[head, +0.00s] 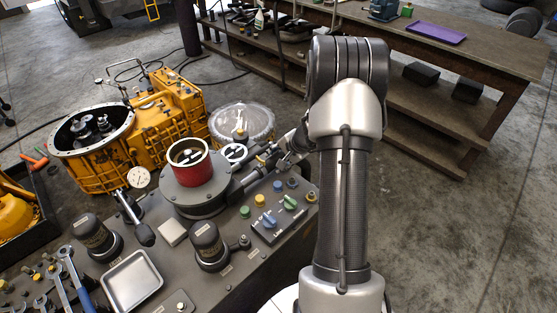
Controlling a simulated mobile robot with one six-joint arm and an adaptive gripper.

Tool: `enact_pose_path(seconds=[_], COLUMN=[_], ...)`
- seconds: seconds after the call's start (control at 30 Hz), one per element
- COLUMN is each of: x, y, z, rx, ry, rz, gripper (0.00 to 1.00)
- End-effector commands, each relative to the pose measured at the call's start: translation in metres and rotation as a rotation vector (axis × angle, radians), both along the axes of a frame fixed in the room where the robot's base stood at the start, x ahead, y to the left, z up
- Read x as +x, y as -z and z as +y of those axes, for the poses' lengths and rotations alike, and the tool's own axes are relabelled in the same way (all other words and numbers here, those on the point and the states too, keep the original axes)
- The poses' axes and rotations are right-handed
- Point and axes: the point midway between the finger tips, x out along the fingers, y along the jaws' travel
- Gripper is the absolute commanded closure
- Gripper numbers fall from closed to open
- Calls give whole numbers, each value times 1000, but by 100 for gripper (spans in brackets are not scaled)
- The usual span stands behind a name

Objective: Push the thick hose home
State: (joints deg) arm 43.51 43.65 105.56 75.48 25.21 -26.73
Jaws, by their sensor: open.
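My gripper (243,182) reaches in from the right, low over the dark bench, beside the round grey base under the red ring. Its dark fingers are open, small in this view and partly lost against the dark parts behind. I cannot pick out the thick hose or its fitting with certainty. Whether anything dark lies between the fingers I cannot tell. The red ring (192,166) stands upright on the round grey base (188,199).
The bench carries a control box (279,222) with knobs, two dark cylinders, a metal tray (132,281) and wrenches (72,272). A yellow transmission housing (165,120) and a clear-topped round drum (242,122) stand behind. A workbench with a purple tray (436,32) is at the back.

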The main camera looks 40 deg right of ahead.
Motion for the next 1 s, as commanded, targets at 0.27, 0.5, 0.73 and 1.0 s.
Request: enact_pose_path(seconds=[0.27, 0.5, 0.73, 1.0], x=[1, 1, 1, 1], y=[0, 0, 0, 0], z=[0, 0, 0, 0], rx=[0, 0, 0, 0], ry=[-1, 0, 0, 0], rz=[-1, -1, -1, -1], gripper=[58, 74, 90, 100])
